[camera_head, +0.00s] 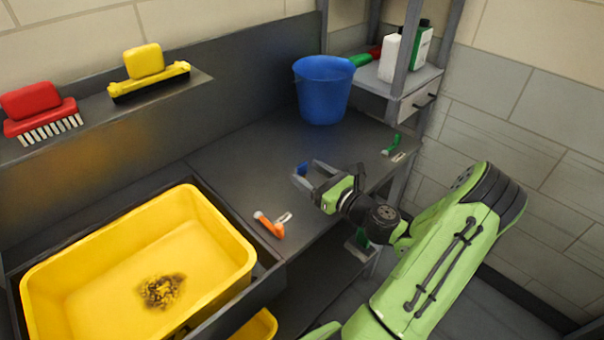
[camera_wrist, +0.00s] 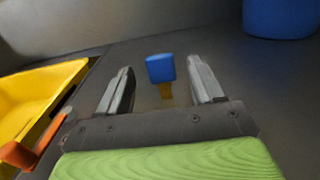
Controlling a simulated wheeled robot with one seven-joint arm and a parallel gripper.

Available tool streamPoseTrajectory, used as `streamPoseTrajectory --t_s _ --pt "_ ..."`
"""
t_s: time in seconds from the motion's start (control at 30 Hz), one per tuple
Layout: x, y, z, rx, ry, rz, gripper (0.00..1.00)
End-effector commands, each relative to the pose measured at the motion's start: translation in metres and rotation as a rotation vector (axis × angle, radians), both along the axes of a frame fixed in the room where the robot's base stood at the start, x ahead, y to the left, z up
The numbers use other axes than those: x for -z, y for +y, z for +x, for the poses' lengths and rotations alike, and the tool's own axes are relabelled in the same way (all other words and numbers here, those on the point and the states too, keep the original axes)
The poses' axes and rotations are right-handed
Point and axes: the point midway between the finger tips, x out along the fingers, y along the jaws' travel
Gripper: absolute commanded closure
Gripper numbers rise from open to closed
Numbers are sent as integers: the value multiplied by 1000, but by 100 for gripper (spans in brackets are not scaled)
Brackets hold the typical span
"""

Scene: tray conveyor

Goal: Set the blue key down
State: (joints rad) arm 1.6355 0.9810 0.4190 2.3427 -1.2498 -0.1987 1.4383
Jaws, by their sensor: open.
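The blue key (camera_wrist: 160,69) shows between my gripper's two fingers in the wrist view, with a blue head and a yellowish shaft pointing toward the palm. Clear gaps show on both sides of it. In the head view, a small part of the blue key (camera_head: 302,169) shows by the fingers, over the grey counter (camera_head: 245,165). My gripper (camera_head: 308,175) is open around the key; its fingers also show in the wrist view (camera_wrist: 160,85). I cannot tell for sure whether the key touches the counter.
A yellow tray (camera_head: 225,225) with a dark dirty patch stands at left. An orange-handled item (camera_head: 268,225) lies near the counter's front edge. A blue bucket (camera_head: 323,95) stands behind, and a green item (camera_head: 391,145) lies at right. Brushes sit on the left ledge.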

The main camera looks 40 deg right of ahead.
Motion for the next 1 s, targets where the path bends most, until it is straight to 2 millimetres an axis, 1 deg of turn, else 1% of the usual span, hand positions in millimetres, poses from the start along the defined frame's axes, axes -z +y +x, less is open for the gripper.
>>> streamPoseTrajectory --t_s 0.1,0.23,0.33,0.5,0.57,0.9,1.0 --pt "3 1 21 -6 -3 -5 34" --pt "3 1 44 -5 -1 -5 34" --pt "2 0 51 -2 -1 -3 34" --pt "2 0 51 -1 0 -1 34" --pt "2 0 51 -1 0 -1 42" --pt "2 0 51 -2 0 -1 94" --pt "2 0 51 -2 0 -1 95"
